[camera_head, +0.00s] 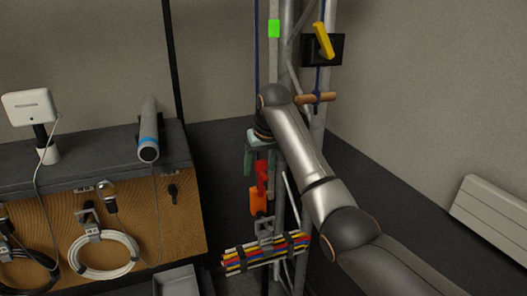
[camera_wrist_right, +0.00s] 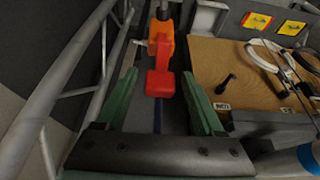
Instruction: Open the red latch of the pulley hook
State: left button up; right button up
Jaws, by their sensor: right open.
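The red latch (camera_head: 262,172) sits on top of the orange pulley hook (camera_head: 258,201), which hangs by the truss in the head view. My right gripper (camera_head: 259,167) has green fingers and is just above the latch, open. In the right wrist view the red latch (camera_wrist_right: 160,84) shows between the two green fingers of the right gripper (camera_wrist_right: 158,92), with visible gaps on both sides. The orange hook (camera_wrist_right: 161,38) lies beyond it. Contact with the latch cannot be seen. My left gripper is in neither view.
A bundle of coloured cables (camera_head: 266,253) hangs below the hook. The grey truss (camera_head: 319,130) stands close behind my arm. A yellow lever (camera_head: 323,40) and a wooden handle (camera_head: 315,98) are higher up. A workbench (camera_head: 70,164) with coiled cables stands at the left.

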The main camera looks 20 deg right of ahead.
aim_at(265, 177)
jog(key=b+v, duration=0.1)
jog(key=v, duration=0.8)
jog(key=shift+s+r, duration=0.15)
jog(key=shift+r, duration=0.1)
jog(key=f, duration=0.5)
jog(key=s+f, duration=0.1)
jog(key=f, duration=0.4)
jog(key=s+f, duration=0.1)
jog(key=f, duration=0.5)
jog(key=shift+s+f, duration=0.1)
jog(key=shift+s, duration=0.15)
jog(key=s+f+n, duration=0.1)
jog(key=s+f, duration=1.9)
jog(key=s, duration=1.7)
jog(key=w+a+f+t+y, duration=0.1)
jog(key=w+a+f+t, duration=0.1)
jog(key=f, duration=0.3)
jog(key=w+a+f+t+y, duration=0.1)
jog(key=w+a+f+t, duration=0.1)
jog(key=f, duration=0.4)
jog(key=shift+w+a+n+t, duration=0.3)
jog(key=shift+w+a+t, duration=0.1)
jog(key=shift+w, duration=0.2)
